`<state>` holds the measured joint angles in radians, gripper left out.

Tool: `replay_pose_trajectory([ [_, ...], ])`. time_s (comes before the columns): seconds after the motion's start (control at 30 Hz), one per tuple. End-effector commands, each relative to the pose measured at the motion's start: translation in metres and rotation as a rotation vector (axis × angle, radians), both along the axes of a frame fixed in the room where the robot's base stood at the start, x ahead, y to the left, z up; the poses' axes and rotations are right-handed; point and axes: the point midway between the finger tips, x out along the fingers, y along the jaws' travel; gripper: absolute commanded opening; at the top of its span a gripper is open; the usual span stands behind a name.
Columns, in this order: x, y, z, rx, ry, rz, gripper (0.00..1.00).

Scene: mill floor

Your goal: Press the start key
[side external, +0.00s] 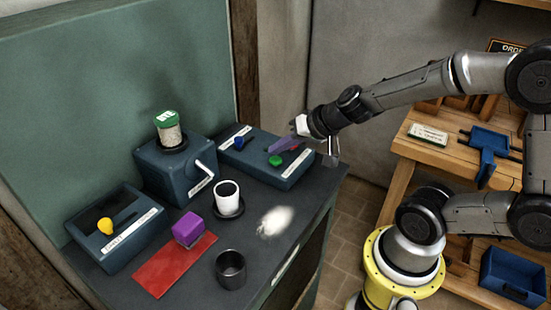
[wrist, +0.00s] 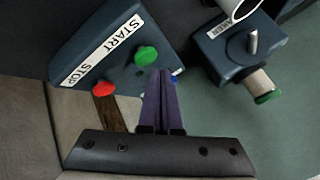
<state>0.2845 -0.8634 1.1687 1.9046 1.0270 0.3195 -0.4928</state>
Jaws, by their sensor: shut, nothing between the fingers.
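The start key is the green button (side external: 275,160) on a dark blue control box (side external: 258,172) at the back right of the bench. In the wrist view the green button (wrist: 146,55) is beside the START label (wrist: 127,31), and a red button (wrist: 103,88) is near the STOP label. My gripper (side external: 271,150) is shut and empty, its purple fingers reaching over the box. In the wrist view the fingertips (wrist: 160,72) are close beside the green button, toward the lower right. I cannot tell whether they touch the box.
A blue knob (side external: 238,143) stands on the same box. A white cup (side external: 228,193), purple block (side external: 187,229), dark cup (side external: 230,269) and a white spill (side external: 275,220) are in front.

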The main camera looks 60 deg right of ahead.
Motion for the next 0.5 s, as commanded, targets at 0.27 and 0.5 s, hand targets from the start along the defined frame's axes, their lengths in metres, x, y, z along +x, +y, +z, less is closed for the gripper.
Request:
replay_pose_trajectory([
  [0.27, -0.0001, -0.0001, -0.0028, 0.000, 0.000, 0.000, 0.00],
  [0.5, 0.0001, -0.0002, -0.0085, 0.000, -0.001, -0.001, 0.00],
])
